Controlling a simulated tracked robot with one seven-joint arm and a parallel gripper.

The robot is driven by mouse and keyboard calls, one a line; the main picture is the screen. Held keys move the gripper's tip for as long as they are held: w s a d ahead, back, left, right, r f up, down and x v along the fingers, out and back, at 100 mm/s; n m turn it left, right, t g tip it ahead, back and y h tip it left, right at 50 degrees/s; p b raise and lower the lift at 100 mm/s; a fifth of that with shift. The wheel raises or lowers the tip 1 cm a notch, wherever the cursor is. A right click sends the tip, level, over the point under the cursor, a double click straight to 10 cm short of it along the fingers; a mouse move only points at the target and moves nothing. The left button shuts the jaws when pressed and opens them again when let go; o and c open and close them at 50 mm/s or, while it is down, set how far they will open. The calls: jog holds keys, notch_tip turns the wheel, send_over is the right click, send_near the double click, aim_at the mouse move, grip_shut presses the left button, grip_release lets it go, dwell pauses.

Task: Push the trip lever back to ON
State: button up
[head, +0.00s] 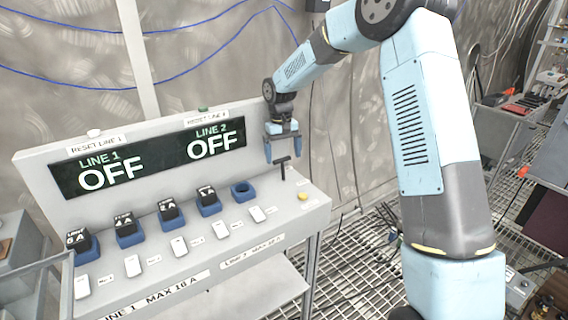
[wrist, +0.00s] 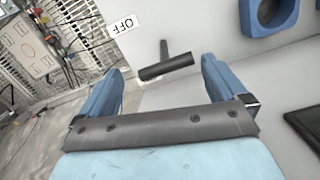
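The trip lever (head: 283,165) is a dark T-shaped handle at the right end of the grey console (head: 318,204). It also shows in the wrist view (wrist: 166,66), with its crossbar between and beyond my fingers and an OFF label (wrist: 122,24) near it. My gripper (head: 283,158) hangs above the console's right end, fingers down, close to the lever. In the wrist view my gripper (wrist: 158,88) is open with nothing between its fingers. I cannot tell whether a finger touches the lever. The display (head: 150,160) reads LINE 1 OFF and LINE 2 OFF.
Several black plugs sit in blue sockets (head: 130,238) along the console; the rightmost socket (head: 243,190) is empty. White switches (head: 179,246) line the front. Reset buttons (head: 203,109) top the panel. Carts stand at the right.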

jog(key=shift+w+r, duration=0.1)
jog(key=shift+r, duration=0.6)
